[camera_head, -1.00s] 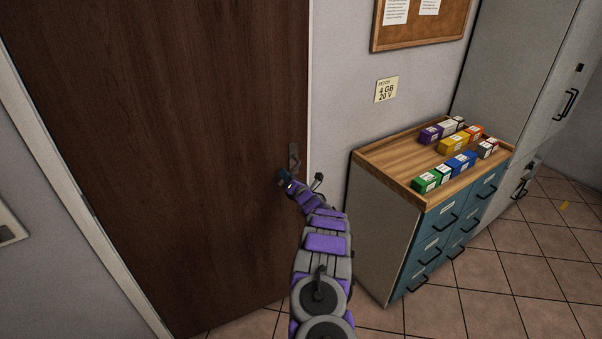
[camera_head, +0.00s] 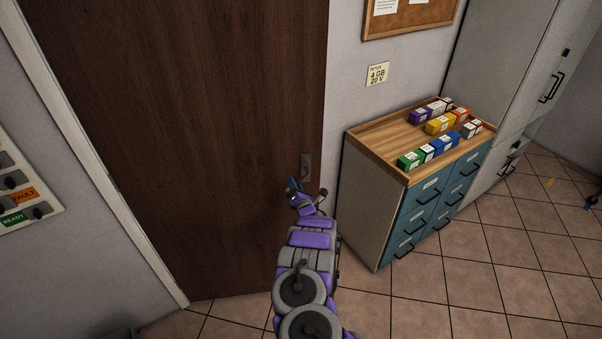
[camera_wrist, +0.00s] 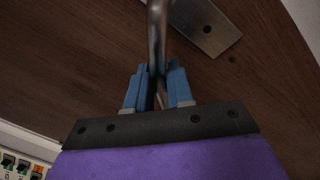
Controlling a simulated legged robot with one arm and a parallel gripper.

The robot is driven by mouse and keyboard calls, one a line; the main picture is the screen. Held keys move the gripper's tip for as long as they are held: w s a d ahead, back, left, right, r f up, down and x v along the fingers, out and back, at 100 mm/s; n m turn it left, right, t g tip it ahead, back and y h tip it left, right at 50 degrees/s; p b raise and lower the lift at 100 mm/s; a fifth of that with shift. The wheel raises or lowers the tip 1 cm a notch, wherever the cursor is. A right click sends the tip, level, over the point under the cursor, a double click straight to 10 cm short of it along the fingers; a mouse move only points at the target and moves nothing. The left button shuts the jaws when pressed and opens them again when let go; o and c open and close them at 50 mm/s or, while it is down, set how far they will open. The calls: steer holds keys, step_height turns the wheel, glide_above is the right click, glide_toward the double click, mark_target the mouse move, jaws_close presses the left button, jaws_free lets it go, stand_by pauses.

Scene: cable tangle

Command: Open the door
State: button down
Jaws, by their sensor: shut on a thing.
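The dark brown wooden door (camera_head: 180,130) fills the left and middle of the head view. Its metal handle plate (camera_head: 306,167) is near the right edge and also shows in the wrist view (camera_wrist: 205,24). My gripper (camera_head: 293,186) is at the handle, just left of and below the plate. In the wrist view, the blue fingers of my gripper (camera_wrist: 156,80) are closed around the metal handle lever (camera_wrist: 155,32), which runs up from between them. The pale trim beside the door's right edge is hidden. I cannot tell exactly how far the door stands from its frame.
A drawer cabinet (camera_head: 365,205) with several coloured boxes on its wooden top (camera_head: 385,143) stands right of the door. Tall grey lockers (camera_head: 500,75) are behind it. A panel with switches (camera_head: 20,185) is on the left wall. Tiled floor (camera_head: 450,285) is clear at the front right.

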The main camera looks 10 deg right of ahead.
steer(key=shift+h, duration=0.5)
steer(key=shift+s+a+p, duration=0.3)
steer(key=shift+s+p, duration=0.45)
steer(key=shift+s, duration=0.25)
steer(key=shift+s+a+p, duration=0.25)
steer(key=shift+s+p, duration=0.5)
steer(key=shift+s, duration=0.2)
steer(key=shift+f, duration=0.1)
steer(key=c, duration=1.1)
jaws_free()
steer(key=s+p, duration=0.2)
steer(key=s, duration=0.3)
steer(key=s+p, duration=0.2)
steer(key=s, duration=0.4)
steer(key=s+p, duration=0.2)
steer(key=s, duration=0.4)
steer(key=shift+s+d+f, duration=0.1)
steer(key=shift+d+f, duration=0.15)
steer(key=shift+f, duration=0.15)
steer(key=shift+c, duration=0.2)
